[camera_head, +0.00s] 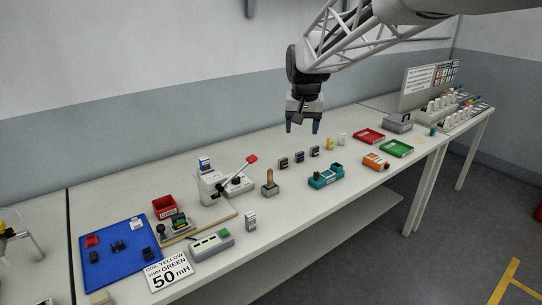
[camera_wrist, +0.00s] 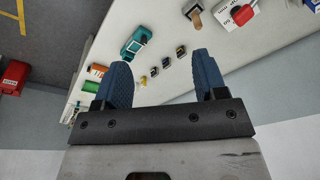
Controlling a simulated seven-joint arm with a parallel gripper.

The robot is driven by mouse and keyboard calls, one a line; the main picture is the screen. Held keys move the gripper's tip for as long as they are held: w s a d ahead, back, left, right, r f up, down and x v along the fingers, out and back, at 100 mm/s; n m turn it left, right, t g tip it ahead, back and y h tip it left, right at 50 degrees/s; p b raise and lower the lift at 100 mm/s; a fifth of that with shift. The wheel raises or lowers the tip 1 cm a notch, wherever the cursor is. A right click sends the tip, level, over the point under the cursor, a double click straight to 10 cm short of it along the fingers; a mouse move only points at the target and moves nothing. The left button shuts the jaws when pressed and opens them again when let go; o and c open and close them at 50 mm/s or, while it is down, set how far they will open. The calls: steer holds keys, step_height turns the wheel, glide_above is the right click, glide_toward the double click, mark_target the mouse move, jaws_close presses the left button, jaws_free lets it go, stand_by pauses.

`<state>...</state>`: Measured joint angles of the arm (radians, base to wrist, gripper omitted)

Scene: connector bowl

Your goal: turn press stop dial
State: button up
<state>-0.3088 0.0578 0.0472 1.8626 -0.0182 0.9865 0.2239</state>
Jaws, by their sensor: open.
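The press (camera_head: 214,188) looks like the white machine with a red-tipped lever (camera_head: 251,160), left of centre on the bench in the head view. A small dark round part on its base may be the stop dial, but it is too small to tell. In the wrist view, the press (camera_wrist: 233,20) is partly in frame at the top right, with its red lever tip (camera_wrist: 242,14) showing; I cannot make out a dial there. My gripper (camera_head: 302,127) hangs high above the back of the bench, right of the press and apart from it. Its blue fingers (camera_wrist: 160,65) are open and empty.
A wooden-handled tool (camera_head: 270,186) stands right of the press. Several small black connectors (camera_head: 299,157) and a teal fixture (camera_head: 325,177) lie farther right. The air around my gripper is clear.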

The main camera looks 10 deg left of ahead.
steer(key=w+a+f+g, duration=0.1)
steer(key=w+a+f, duration=0.95)
steer(key=a, duration=0.25)
steer(key=g, duration=0.1)
glide_above(235, 178)
steer(key=shift+n+h, duration=0.4)
step_height(235, 178, down, 13)
steer(key=shift+w+r, duration=0.1)
steer(key=shift+f, duration=0.25)
steer(key=shift+f, duration=3.75)
steer(key=c, duration=0.9)
